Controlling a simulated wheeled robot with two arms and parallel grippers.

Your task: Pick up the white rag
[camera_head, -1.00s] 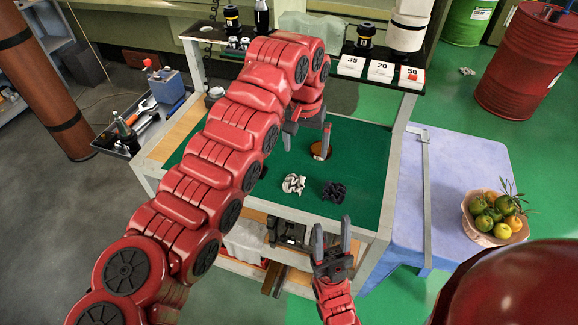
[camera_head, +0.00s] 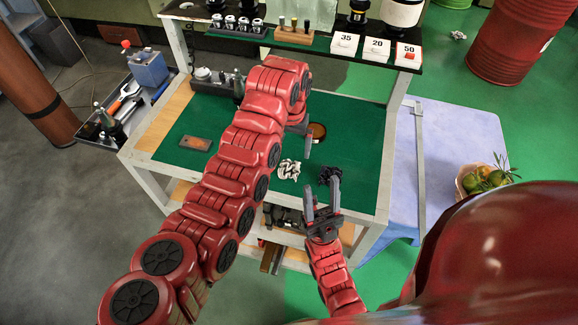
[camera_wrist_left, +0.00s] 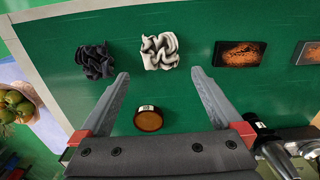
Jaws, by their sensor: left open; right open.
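The white rag (camera_head: 289,169) lies crumpled on the green top of the cart (camera_head: 240,150). It also shows in the left wrist view (camera_wrist_left: 159,51), beyond the fingertips. A dark rag (camera_head: 330,175) lies just to its right in the head view, and to its left in the left wrist view (camera_wrist_left: 96,60). My left gripper (camera_wrist_left: 158,82) is open and empty above the green top, with the white rag ahead of its fingers. In the head view my left arm partly hides it. My right gripper (camera_head: 322,190) is open and empty at the cart's front edge, near the dark rag.
An amber round dish (camera_wrist_left: 148,118) sits close to my left gripper. Rust-coloured plates (camera_wrist_left: 240,54) lie on the green top. A shelf with number cards (camera_head: 376,48) runs along the back.

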